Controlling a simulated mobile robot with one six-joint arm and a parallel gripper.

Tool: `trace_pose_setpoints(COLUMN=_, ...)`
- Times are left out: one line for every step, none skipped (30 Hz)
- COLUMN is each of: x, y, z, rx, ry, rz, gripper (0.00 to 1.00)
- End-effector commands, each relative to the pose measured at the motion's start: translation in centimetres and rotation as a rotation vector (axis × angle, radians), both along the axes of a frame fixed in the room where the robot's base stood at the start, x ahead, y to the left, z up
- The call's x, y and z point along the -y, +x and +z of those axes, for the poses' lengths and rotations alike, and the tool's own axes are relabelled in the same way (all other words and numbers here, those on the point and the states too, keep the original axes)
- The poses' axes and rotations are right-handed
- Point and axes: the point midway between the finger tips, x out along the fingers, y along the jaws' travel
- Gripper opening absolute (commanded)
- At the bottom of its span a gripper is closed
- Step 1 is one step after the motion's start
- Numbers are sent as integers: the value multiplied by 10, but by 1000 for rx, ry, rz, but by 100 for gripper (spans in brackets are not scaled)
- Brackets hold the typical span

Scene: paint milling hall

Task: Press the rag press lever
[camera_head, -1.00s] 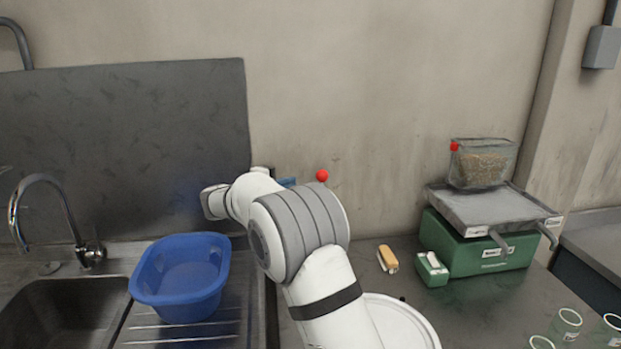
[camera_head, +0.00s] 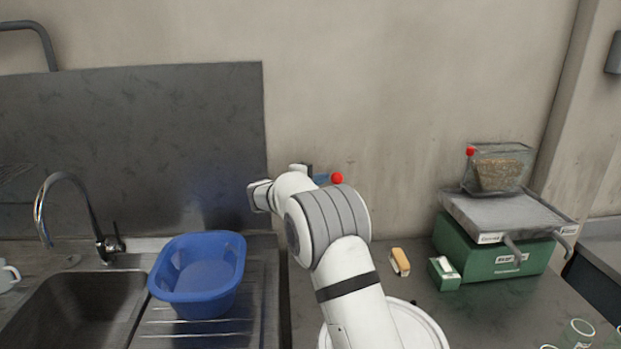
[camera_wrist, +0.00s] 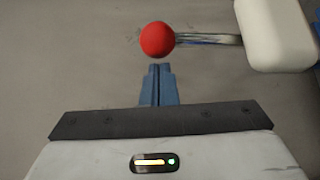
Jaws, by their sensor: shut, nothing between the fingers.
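The rag press lever ends in a red ball knob (camera_wrist: 157,39) on a thin metal rod (camera_wrist: 208,39). In the wrist view the rod runs right to a white rounded body (camera_wrist: 275,33). My gripper (camera_wrist: 158,68) is shut and empty, its blue fingers pointing at the knob with a small gap in the picture. In the head view the red knob (camera_head: 337,178) shows just above my arm, and the blue fingers of my gripper (camera_head: 322,178) show directly left of it. My arm hides the rest of the press there. Whether the fingers touch the knob, I cannot tell.
A blue basin (camera_head: 197,300) stands on the drainboard beside the sink (camera_head: 75,312). Right of my arm are a yellow-topped block (camera_head: 400,262), a small green box (camera_head: 444,274) and a green machine (camera_head: 490,262) bearing a glass tank (camera_head: 500,170) with another red knob (camera_head: 470,152).

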Motion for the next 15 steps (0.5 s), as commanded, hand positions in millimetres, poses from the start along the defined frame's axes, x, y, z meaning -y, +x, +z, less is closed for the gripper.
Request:
trace_pose_setpoints(x=6, y=4, z=1, rx=-1, ry=0, rz=-1, gripper=0)
trace_pose_setpoints(x=8, y=6, z=0, rx=-1, ry=-1, rz=-1, gripper=0)
trace_pose_setpoints(x=10, y=8, z=0, rx=0, ry=0, rz=0, gripper=0)
trace_pose_setpoints(x=11, y=9, z=0, rx=1, ry=-1, rz=0, gripper=0)
trace_pose_setpoints(x=12, y=10, z=-1, rx=1, ry=-1, rz=0, gripper=0)
trace_pose_setpoints(x=14, y=11, z=-1, rx=1, ry=-1, rz=0, gripper=0)
trace_pose_setpoints(x=14, y=12, z=-2, rx=1, ry=-1, rz=0, gripper=0)
trace_pose_setpoints(x=15, y=12, z=-2, rx=1, ry=-1, rz=0, gripper=0)
trace_pose_setpoints(x=15, y=12, z=-2, rx=1, ry=-1, rz=0, gripper=0)
trace_pose_setpoints(x=15, y=12, z=-2, rx=1, ry=-1, rz=0, gripper=0)
trace_pose_setpoints(x=15, y=12, z=-2, rx=1, ry=-1, rz=0, gripper=0)
trace_pose_setpoints(x=15, y=12, z=-2, rx=1, ry=-1, rz=0, gripper=0)
trace_pose_setpoints(x=15, y=12, z=-2, rx=0, ry=0, rz=0, gripper=0)
trace_pose_setpoints(x=15, y=12, z=-2, rx=0, ry=0, rz=0, gripper=0)
trace_pose_setpoints(x=15, y=12, z=-2, rx=0, ry=0, rz=0, gripper=0)
